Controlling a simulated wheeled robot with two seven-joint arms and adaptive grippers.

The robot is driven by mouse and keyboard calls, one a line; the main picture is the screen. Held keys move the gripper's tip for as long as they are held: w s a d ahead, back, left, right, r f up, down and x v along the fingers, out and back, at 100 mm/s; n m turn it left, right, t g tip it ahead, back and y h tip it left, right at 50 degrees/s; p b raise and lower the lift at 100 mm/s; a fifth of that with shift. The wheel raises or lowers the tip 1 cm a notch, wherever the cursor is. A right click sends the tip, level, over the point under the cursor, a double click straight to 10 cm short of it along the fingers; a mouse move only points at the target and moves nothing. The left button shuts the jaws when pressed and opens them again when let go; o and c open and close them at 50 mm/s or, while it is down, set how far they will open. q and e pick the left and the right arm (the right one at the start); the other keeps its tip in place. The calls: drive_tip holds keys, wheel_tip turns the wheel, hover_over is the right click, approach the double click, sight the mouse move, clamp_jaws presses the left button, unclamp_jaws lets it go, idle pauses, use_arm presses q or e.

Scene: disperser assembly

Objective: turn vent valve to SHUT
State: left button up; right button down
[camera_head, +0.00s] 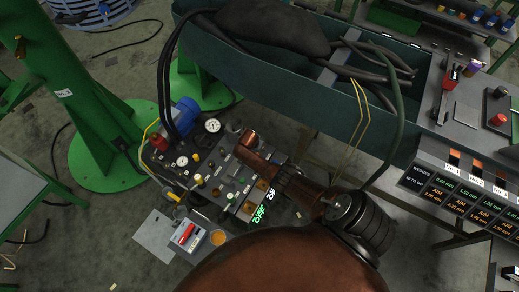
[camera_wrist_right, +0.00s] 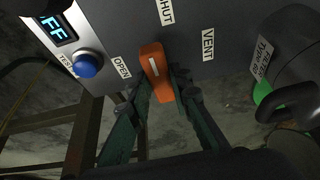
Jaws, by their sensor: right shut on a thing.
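The vent valve's orange handle (camera_wrist_right: 151,54) shows in the right wrist view, with a pale stripe along it. The OPEN label (camera_wrist_right: 122,68) is to its left, the SHUT label (camera_wrist_right: 167,12) above it and the VENT label (camera_wrist_right: 208,45) to its right. The handle's upper end points up, slightly left of the SHUT label. My right gripper (camera_wrist_right: 163,98) is shut on the handle, its dark green fingers on either side of the lower end. In the head view, my brown right arm reaches over the panel and hides the handle and fingertips. My left gripper is not in view.
A blue button (camera_wrist_right: 86,65) and a lit display (camera_wrist_right: 59,29) lie left of the handle. A dark rounded fitting (camera_wrist_right: 300,50) is at the right. In the head view, gauges (camera_head: 213,125) and knobs crowd the panel; a teal trough (camera_head: 270,70) with hoses stands behind.

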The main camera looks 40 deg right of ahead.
idle(0.5)
drive_tip(key=c, duration=1.8)
unclamp_jaws()
drive_tip(key=shift+o, duration=0.2)
drive_tip(key=shift+a+r, duration=0.4)
drive_tip(key=shift+r, duration=0.25)
drive_tip(key=v, duration=1)
drive_tip(key=shift+r, duration=0.25)
drive_tip(key=shift+s+f, duration=0.1)
drive_tip(key=shift+s, duration=0.1)
